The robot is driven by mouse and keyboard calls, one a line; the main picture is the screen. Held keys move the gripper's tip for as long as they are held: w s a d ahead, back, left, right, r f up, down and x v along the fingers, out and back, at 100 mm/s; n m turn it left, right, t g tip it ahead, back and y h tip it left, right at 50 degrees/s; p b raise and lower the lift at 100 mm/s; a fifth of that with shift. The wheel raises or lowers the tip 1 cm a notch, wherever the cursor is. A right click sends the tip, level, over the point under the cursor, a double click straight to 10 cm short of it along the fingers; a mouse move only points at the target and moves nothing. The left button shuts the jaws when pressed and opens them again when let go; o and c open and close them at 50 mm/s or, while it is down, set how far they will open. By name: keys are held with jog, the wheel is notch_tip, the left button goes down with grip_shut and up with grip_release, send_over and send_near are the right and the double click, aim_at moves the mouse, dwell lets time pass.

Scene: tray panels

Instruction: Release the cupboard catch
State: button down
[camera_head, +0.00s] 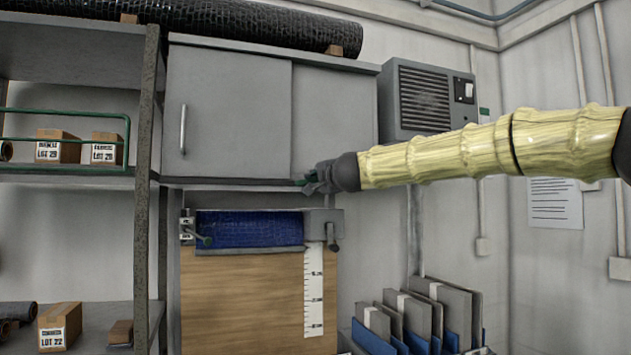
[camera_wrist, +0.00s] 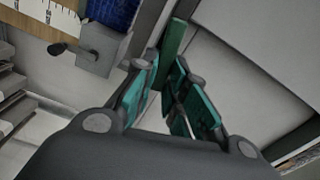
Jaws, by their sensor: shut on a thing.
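The grey cupboard (camera_head: 240,90) hangs on the wall with two flat door panels, both closed, and a vertical handle (camera_head: 183,130) on the left one. My gripper (camera_head: 306,183) is at the cupboard's lower edge, under the right panel. In the wrist view my gripper (camera_wrist: 166,68) has teal pads and is shut on a green bar, the catch (camera_wrist: 173,40), which sticks out beyond the fingertips. In the head view my gripper mostly hides the catch, and only a little green shows there.
Below the cupboard is a blue roll (camera_head: 248,228) over a wooden board (camera_head: 240,300), with a grey bracket and lever (camera_head: 331,228) close under my gripper. A vented grey unit (camera_head: 425,98) is to the right. Shelves with boxes (camera_head: 57,146) stand left.

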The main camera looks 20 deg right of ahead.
jog(key=shift+f+m+b, duration=0.4)
jog(key=shift+f+m, duration=0.25)
jog(key=shift+m, duration=0.55)
jog(key=c, duration=1.4)
grip_release()
jog(key=shift+d, duration=0.1)
jog(key=shift+c, duration=0.2)
jog(key=shift+s+r, duration=0.1)
jog(key=shift+s, duration=0.05)
jog(key=s, duration=1.1)
jog(key=shift+s+d, duration=0.2)
jog(key=shift+s, duration=0.2)
